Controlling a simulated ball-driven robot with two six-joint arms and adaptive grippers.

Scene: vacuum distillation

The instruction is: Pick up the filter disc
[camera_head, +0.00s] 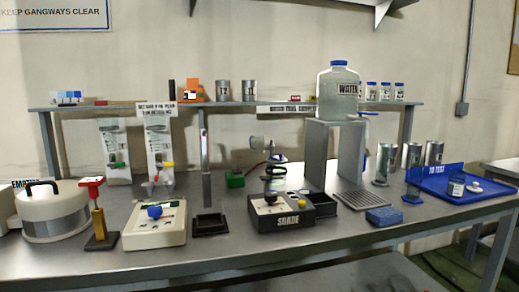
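I cannot make out the filter disc for certain. A small pale round item (475,187) lies on the blue tray (440,188) at the right, beside a small labelled jar (456,187). It is too small to tell whether it is the disc. Neither of my grippers shows in the head view.
A long grey bench (330,232) holds the equipment. A white lidded pot (52,212) is at the left, with a red-topped post (97,215) beside it. A black device (284,207) sits mid-bench. A water jug (338,98) stands on a raised grey stand (350,160).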

